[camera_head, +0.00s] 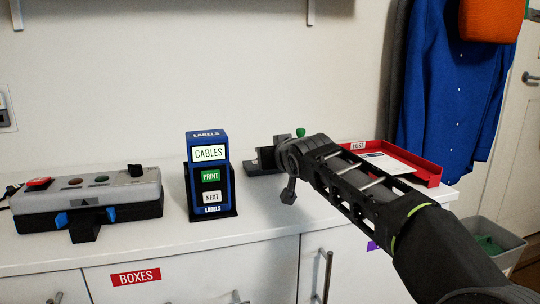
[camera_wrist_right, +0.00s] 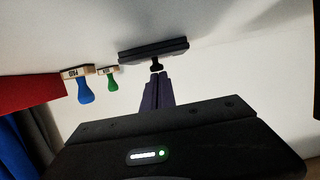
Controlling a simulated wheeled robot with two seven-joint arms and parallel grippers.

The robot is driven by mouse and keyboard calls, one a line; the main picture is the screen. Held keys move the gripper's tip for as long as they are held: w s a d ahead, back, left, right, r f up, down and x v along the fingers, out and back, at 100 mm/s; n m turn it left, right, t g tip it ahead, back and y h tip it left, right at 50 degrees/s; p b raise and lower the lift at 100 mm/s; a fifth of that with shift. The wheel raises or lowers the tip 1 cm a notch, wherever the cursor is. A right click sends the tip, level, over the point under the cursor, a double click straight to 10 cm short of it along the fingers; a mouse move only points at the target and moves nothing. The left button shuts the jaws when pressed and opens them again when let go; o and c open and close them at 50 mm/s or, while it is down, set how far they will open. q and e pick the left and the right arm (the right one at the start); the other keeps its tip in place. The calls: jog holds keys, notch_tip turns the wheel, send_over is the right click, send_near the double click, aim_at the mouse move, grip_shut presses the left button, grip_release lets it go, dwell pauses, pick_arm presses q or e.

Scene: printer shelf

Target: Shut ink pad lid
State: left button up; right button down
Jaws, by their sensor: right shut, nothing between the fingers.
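The dark grey ink pad (camera_head: 265,160) sits on the white counter right of the label printer. In the head view my right arm covers part of it, so how far its lid stands open cannot be told. In the right wrist view the ink pad (camera_wrist_right: 150,50) shows as a dark, flat bar with two layers. My right gripper (camera_wrist_right: 157,66) is shut and empty, its fingertips pointing at the middle of the bar and very close to it. Contact cannot be told. In the head view the right gripper (camera_head: 289,180) is over the counter beside the pad. My left gripper is out of view.
A stamp with a blue handle (camera_wrist_right: 85,90) and one with a green handle (camera_wrist_right: 112,82) stand near the pad. A red tray (camera_head: 425,172) with paper is at right. The blue label printer (camera_head: 228,190) and a grey device (camera_head: 110,205) stand left.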

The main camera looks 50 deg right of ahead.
aim_at(270, 176)
jog(key=shift+w+d+f+g, duration=0.2)
jog(key=shift+f, duration=0.55)
jog(key=shift+w+d+f+g, duration=0.15)
jog(key=shift+f+g, duration=0.05)
jog(key=shift+f, duration=0.55)
jog(key=shift+r, duration=0.15)
jog(key=shift+t, duration=0.3)
jog(key=s+r+p, duration=0.1)
jog(key=r+p, duration=0.1)
jog(key=r, duration=0.1)
jog(key=s+a+r+p, duration=0.1)
jog(key=r, duration=0.1)
jog(key=shift+s+a+r, duration=0.1)
jog(key=shift+s+r, duration=0.05)
jog(key=shift+s, duration=0.2)
jog(key=s+a, duration=0.1)
jog(key=s+a+f, duration=0.1)
jog(key=s, duration=0.1)
jog(key=s+a+f, duration=0.1)
jog(key=s, duration=0.1)
jog(key=shift+f, duration=0.15)
jog(key=shift+s+a+f, duration=0.2)
jog(key=shift+s+f, duration=0.05)
jog(key=shift+s, duration=0.1)
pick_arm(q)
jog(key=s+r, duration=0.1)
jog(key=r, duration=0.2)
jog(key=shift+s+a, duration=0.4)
